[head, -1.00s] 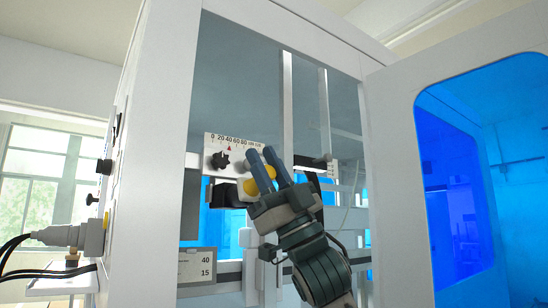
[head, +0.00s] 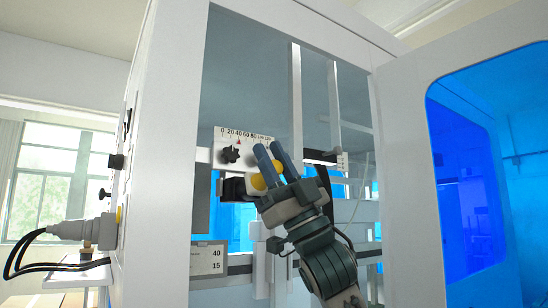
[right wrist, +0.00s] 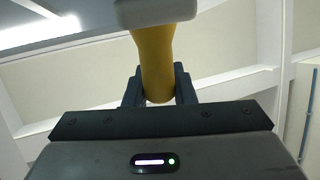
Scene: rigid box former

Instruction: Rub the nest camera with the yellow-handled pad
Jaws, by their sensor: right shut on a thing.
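My right gripper (head: 267,146) is inside the open machine, reaching up from the lower right. Its two fingers are shut on the yellow handle (right wrist: 154,62) of the pad. In the right wrist view the pad's pale grey head (right wrist: 155,12) sits on the far end of the handle, beyond the fingertips. In the head view only yellow parts of the handle (head: 258,182) show by the fingers. A dark boxy thing (head: 232,188) just left of the handle may be the nest camera; I cannot tell whether the pad touches it. My left gripper is not in view.
A white scale plate with a black knob (head: 230,154) is close left of my fingers. The machine's white frame post (head: 175,150) stands at left, and the open door with a blue window (head: 465,170) at right. A small label card (head: 208,258) hangs below.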

